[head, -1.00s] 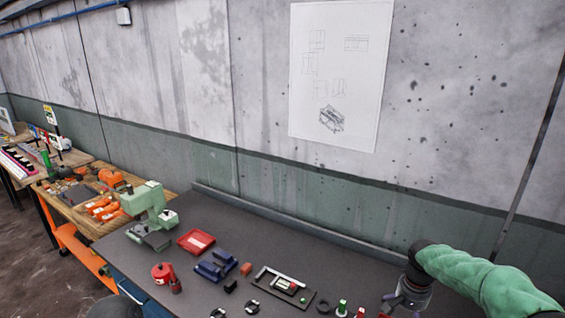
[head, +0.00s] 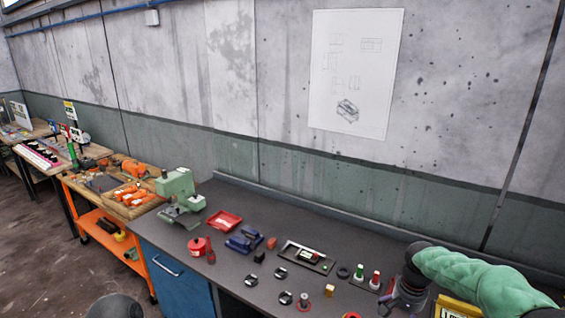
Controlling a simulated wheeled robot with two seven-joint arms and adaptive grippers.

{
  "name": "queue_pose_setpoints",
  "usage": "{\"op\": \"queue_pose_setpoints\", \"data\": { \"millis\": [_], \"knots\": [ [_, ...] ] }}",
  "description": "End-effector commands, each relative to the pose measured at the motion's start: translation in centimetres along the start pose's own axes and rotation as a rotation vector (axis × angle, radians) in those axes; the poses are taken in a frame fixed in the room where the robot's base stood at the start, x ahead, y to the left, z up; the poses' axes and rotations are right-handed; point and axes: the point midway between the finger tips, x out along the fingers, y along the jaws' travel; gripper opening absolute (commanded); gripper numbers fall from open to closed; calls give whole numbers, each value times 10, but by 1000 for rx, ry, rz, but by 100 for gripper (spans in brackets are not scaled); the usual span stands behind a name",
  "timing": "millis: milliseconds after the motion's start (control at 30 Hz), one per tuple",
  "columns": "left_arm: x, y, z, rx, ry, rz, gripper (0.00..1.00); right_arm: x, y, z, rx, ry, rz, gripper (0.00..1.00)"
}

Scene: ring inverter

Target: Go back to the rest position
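My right arm (head: 485,280), in a green sleeve, comes in from the right edge. My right gripper (head: 392,303) hangs at the end of it over the right part of the dark workbench (head: 225,262). Its fingers are too small and partly cut off, so I cannot tell whether it is open. A dark rounded part that may belong to my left arm shows at the bottom edge. My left gripper does not show.
On the bench stand a green press (head: 178,195), a red tray (head: 224,221), blue blocks (head: 243,239), a red can (head: 196,246), a black fixture (head: 306,257), and pegs on a plate (head: 367,275) close to my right gripper. An orange cart (head: 105,238) stands at the left.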

Motion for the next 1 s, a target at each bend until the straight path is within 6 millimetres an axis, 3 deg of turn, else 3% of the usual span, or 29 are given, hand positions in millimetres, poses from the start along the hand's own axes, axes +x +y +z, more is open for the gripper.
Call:
{"op": "queue_pose_setpoints", "data": {
  "millis": [267, 567, 767, 1000],
  "knots": [
    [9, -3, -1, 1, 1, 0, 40, 52, -20, 15, -59, -22, -44, 100],
    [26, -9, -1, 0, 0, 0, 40, 143, -55, 56, -151, -59, -131, 100],
    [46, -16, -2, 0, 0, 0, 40, 240, -82, 121, -228, -93, -224, 100],
    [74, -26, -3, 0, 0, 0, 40, 345, -92, 232, -284, -113, -311, 100]
  ]
}}
